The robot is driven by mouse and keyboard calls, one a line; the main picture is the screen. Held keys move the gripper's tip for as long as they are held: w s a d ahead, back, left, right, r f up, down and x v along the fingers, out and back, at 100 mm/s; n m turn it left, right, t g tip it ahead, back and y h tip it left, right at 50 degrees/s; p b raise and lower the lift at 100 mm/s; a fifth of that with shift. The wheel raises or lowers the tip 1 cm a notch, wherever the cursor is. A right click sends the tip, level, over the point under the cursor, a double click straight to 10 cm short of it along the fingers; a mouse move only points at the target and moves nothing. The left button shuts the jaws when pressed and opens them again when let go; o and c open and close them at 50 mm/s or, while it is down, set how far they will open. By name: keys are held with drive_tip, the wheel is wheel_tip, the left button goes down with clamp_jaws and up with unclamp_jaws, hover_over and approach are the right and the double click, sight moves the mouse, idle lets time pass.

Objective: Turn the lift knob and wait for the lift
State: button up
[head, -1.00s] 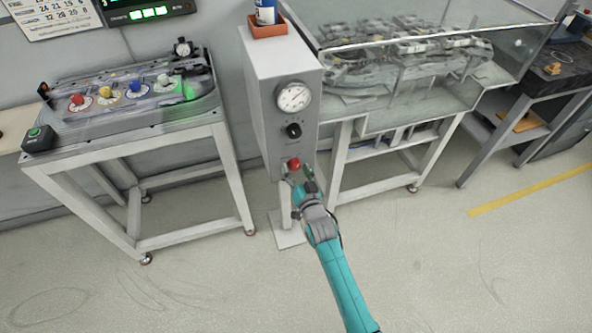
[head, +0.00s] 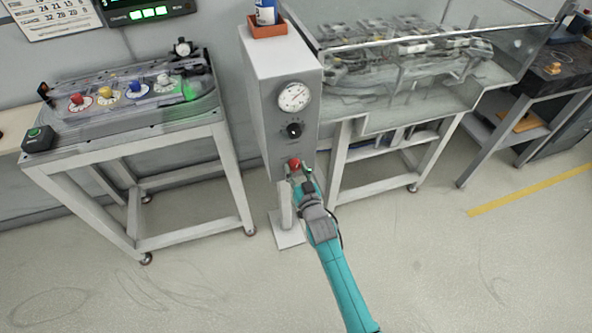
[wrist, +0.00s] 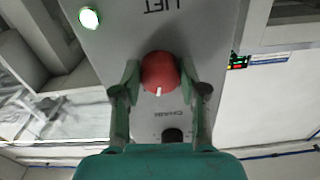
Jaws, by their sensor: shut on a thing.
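The red lift knob (head: 294,164) sits low on the front of a grey control column (head: 279,95). In the wrist view the red knob (wrist: 159,72) has a short white mark pointing toward the bottom of the picture, and upside-down "LIFT" lettering is above it. My gripper (head: 301,173) is at the knob. In the wrist view my gripper (wrist: 160,77) has one finger on each side of the knob, shut on it. The fingers hide part of the knob in the head view.
A black knob (head: 294,130) and a round gauge (head: 294,97) are above the red knob. A bench with coloured knobs (head: 133,104) stands left; a clear-covered track table (head: 420,80) stands right. The floor in front is open.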

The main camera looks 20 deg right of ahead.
drive_tip(key=n, duration=0.4)
drive_tip(key=shift+n, duration=0.3)
drive_tip(key=n, duration=0.4)
drive_tip(key=shift+d, duration=0.1)
idle(0.4)
drive_tip(key=o, duration=1.1)
drive_tip(key=shift+o, duration=0.2)
drive_tip(key=shift+s, duration=0.15)
drive_tip(key=s, duration=1.1)
drive_tip(key=shift+s+n, duration=0.3)
drive_tip(key=shift+s, duration=0.1)
